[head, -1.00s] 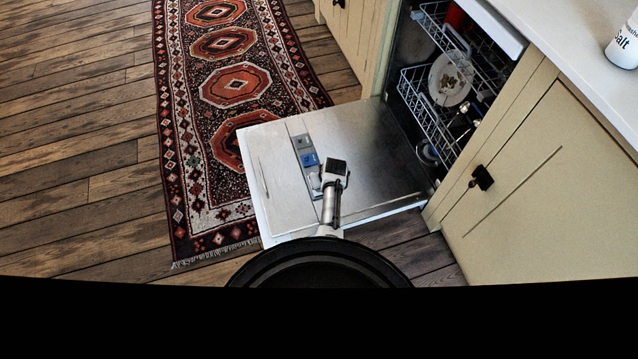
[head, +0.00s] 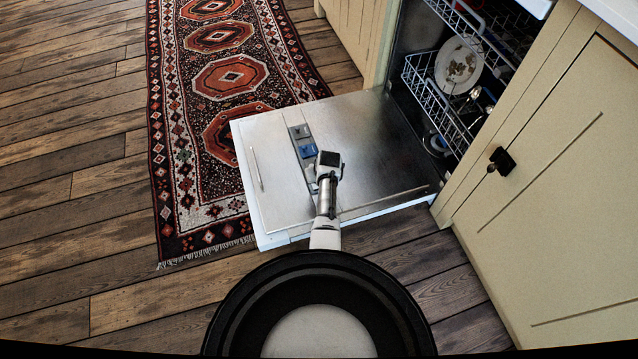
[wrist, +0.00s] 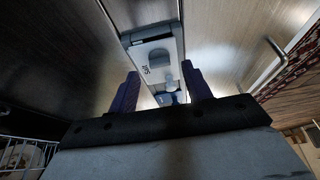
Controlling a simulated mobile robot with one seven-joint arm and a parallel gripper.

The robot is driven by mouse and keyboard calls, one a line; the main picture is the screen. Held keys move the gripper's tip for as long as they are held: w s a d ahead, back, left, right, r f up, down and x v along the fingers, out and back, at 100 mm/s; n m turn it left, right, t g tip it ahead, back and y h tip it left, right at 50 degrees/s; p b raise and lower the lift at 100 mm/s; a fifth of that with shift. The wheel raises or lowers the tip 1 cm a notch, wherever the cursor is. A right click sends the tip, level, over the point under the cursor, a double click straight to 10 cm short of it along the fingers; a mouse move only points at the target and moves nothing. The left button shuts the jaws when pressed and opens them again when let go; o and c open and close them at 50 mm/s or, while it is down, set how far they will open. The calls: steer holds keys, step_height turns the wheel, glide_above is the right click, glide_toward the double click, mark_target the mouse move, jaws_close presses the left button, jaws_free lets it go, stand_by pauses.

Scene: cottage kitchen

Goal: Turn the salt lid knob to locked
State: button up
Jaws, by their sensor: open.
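The salt lid panel (wrist: 153,55) shows in the wrist view as a pale strip lettered "Salt", set in the dishwasher's open door (head: 375,150). The grey knob (wrist: 165,82) is on it, partly in shadow; I cannot tell which way it is turned. My gripper (wrist: 162,88) is open, its two dark blue fingers apart on either side of the knob region in the picture. I cannot tell whether they touch it. In the head view my gripper (head: 326,172) is above the door beside the panel strip and hides part of it. Its fingertips are hidden there.
The strip's blue lid (head: 307,151) lies just beyond my gripper. The dishwasher racks (head: 438,92) hold a dirty plate (head: 459,66). A cream cabinet (head: 545,190) stands at right. A patterned rug (head: 225,75) and wooden floor lie to the left.

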steer(key=shift+b+x, duration=0.95)
steer(key=shift+x, duration=0.25)
steer(key=c, duration=1)
